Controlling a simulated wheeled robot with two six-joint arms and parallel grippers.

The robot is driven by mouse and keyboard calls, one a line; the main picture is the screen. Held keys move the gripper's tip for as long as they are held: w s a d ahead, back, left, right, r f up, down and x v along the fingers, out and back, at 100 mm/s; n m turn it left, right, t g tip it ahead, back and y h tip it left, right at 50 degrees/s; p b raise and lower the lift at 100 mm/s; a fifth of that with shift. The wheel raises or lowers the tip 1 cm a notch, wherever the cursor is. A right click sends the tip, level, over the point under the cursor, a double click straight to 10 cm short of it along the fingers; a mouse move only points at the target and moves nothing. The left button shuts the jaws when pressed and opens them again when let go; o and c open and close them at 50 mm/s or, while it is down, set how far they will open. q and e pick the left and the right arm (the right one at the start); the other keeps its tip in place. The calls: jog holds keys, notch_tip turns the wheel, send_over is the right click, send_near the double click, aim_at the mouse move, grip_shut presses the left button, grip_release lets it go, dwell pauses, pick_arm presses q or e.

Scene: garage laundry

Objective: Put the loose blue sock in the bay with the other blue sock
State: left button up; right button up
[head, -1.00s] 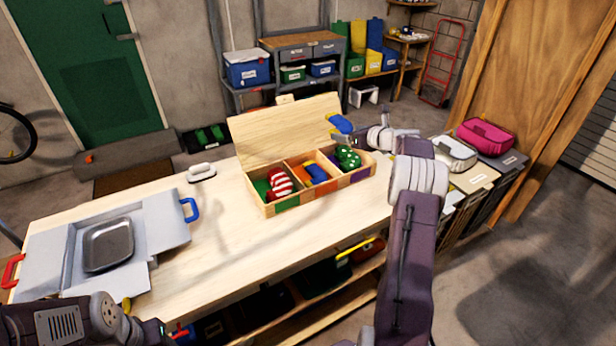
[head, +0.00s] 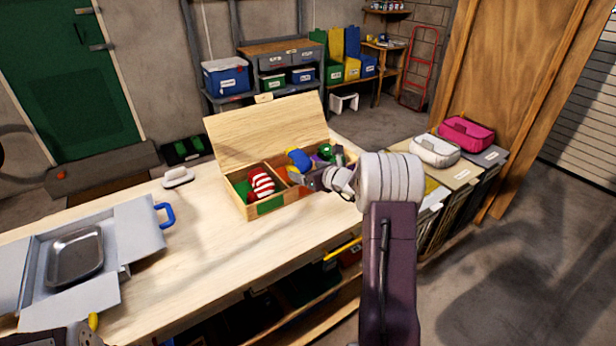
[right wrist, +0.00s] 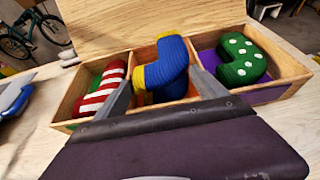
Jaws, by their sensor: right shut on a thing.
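A wooden box (head: 243,207) with an open lid (head: 262,135) stands on the bench. My right gripper (head: 304,172) is shut on a blue sock (head: 298,158) with yellow trim. It holds the sock over the middle bay, also seen in the right wrist view (right wrist: 173,60), where an orange floor (right wrist: 194,90) shows. More blue shows low in that bay, mostly hidden behind the held sock. A red-and-white striped sock (head: 261,182) lies in the left bay. A green sock with white dots (right wrist: 241,60) lies in the right, purple-floored bay. My left gripper is out of view.
A white-handled brush-like object (head: 178,177) lies behind. White (head: 434,150) and pink (head: 466,133) pouches sit at right. Bench front is clear.

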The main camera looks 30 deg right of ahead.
jog(key=shift+w+f, duration=0.1)
jog(key=shift+f, duration=0.55)
jog(key=shift+f+b, duration=0.55)
jog(key=shift+b, duration=0.25)
jog(key=o, duration=1.3)
jog(key=shift+c, duration=0.2)
jog(key=shift+r, duration=0.1)
